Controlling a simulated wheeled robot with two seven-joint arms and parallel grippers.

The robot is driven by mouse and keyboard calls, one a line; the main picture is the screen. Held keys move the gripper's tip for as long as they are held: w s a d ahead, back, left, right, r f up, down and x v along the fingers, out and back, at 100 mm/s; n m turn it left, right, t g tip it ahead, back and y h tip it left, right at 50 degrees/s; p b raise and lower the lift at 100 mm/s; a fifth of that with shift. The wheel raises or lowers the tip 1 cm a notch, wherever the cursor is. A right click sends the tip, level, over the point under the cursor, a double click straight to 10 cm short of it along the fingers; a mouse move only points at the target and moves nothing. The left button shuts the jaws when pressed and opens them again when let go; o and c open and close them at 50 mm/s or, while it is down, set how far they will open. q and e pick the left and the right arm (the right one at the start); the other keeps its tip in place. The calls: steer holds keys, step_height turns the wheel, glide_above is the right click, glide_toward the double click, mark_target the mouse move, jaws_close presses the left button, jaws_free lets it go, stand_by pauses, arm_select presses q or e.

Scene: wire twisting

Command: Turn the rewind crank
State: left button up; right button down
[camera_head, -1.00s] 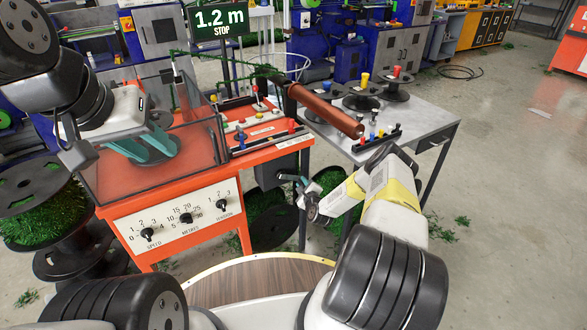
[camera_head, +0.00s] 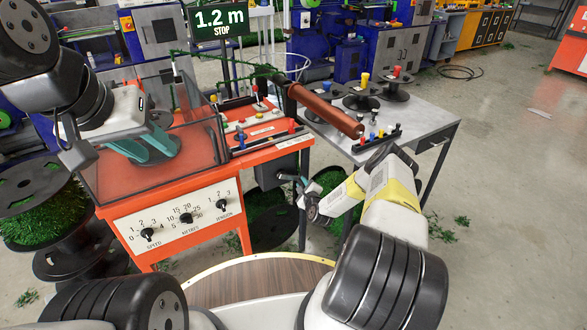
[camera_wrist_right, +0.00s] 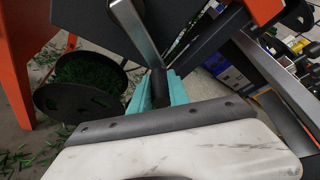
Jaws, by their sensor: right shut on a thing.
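The rewind crank (camera_head: 287,178) sticks out of a dark box on the right side of the orange machine (camera_head: 180,222). In the right wrist view, its metal arm (camera_wrist_right: 136,36) runs down to a dark grip (camera_wrist_right: 159,88). My right gripper (camera_head: 308,194) is at the crank's handle. In the right wrist view, its teal fingers (camera_wrist_right: 158,92) are shut around the dark grip. My left gripper (camera_head: 146,146) is over the machine's left part, behind a clear guard. Its two teal fingers are spread apart, with nothing seen between them.
A display (camera_head: 220,20) reads "1.2 m STOP". A grey table (camera_head: 425,120) with spools and a brown roller (camera_head: 325,110) stands right of the machine. Green-filled spools (camera_head: 45,215) stand at the left. A dark spool with green wire (camera_wrist_right: 80,85) lies below the crank. Open floor lies right.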

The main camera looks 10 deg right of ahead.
steer(key=s+a+f+m+g+y, duration=0.1)
steer(key=a+f+m+y, duration=0.1)
steer(key=a+f+m, duration=0.2)
steer(key=shift+s+a+g, duration=0.3)
steer(key=shift+s+a, duration=0.1)
stand_by(0.6)
steer(key=shift+a, duration=0.1)
stand_by(0.4)
steer(key=c, duration=1.3)
jaws_free()
steer(key=shift+o, duration=0.2)
steer(key=shift+s+r, duration=0.1)
steer(key=v, duration=0.7)
steer(key=shift+s, duration=0.3)
steer(key=shift+r, duration=0.15)
